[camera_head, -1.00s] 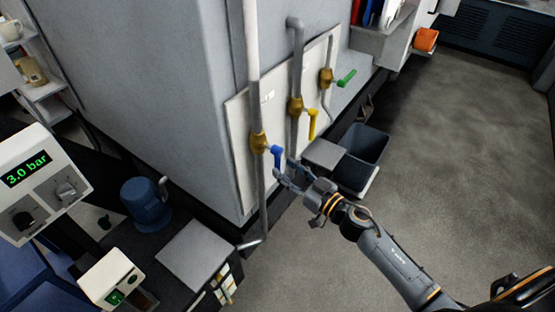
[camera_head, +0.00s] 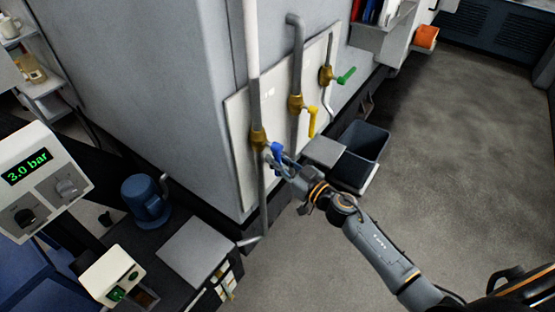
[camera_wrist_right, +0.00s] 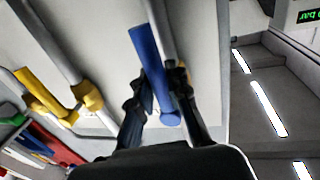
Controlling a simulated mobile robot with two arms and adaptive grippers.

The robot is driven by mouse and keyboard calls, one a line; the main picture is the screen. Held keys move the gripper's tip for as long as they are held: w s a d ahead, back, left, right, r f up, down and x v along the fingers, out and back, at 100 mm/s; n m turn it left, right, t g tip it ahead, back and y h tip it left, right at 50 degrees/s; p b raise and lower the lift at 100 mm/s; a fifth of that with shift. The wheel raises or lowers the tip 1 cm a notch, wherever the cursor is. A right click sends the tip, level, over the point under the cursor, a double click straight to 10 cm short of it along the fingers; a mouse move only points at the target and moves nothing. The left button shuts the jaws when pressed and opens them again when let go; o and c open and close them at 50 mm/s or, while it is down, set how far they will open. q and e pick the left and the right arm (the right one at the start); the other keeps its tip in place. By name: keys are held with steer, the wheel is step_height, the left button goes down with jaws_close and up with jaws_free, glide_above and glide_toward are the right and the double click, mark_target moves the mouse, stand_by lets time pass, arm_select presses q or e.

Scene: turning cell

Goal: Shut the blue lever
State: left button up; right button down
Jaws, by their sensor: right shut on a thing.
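The blue lever (camera_head: 277,150) is on the brass valve (camera_head: 259,138) of the left, nearest pipe on the pale wall panel. My right gripper (camera_head: 279,162) is at this lever, with its fingers closed around it. In the right wrist view the blue lever (camera_wrist_right: 152,65) runs between the two fingers of the right gripper (camera_wrist_right: 160,98); its rounded end shows between them. The fingers hide part of the valve in that view. My left gripper is not in view.
A yellow lever (camera_head: 312,122) and a green lever (camera_head: 346,76) are on the pipes to the right. A dark bin (camera_head: 366,145) and a grey box (camera_head: 323,152) stand below the panel. A pressure unit (camera_head: 45,185) reads 3.0 bar at left. Floor at right is clear.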

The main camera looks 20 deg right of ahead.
steer(key=shift+w+f, duration=0.1)
steer(key=shift+w+d+f+n+b, duration=0.1)
steer(key=shift+n+b, duration=0.3)
steer(key=shift+b, duration=0.05)
steer(key=shift+w+d+n+b, duration=0.25)
steer(key=shift+d+n+b, duration=0.1)
steer(key=shift+n+b, duration=0.55)
steer(key=shift+w+d+r+n+y+b, duration=0.4)
steer(key=shift+r+n+y+b, duration=0.7)
steer(key=shift+n, duration=1.85)
steer(key=shift+w+d+r+n+y+b, duration=0.3)
steer(key=shift+d+n+b, duration=0.2)
steer(key=shift+n+b, duration=1.85)
steer(key=shift+w+d+r+n+y+b, duration=0.4)
steer(key=shift+r+n+y+b, duration=0.35)
steer(key=shift+n, duration=2.75)
steer(key=shift+s+r, duration=0.15)
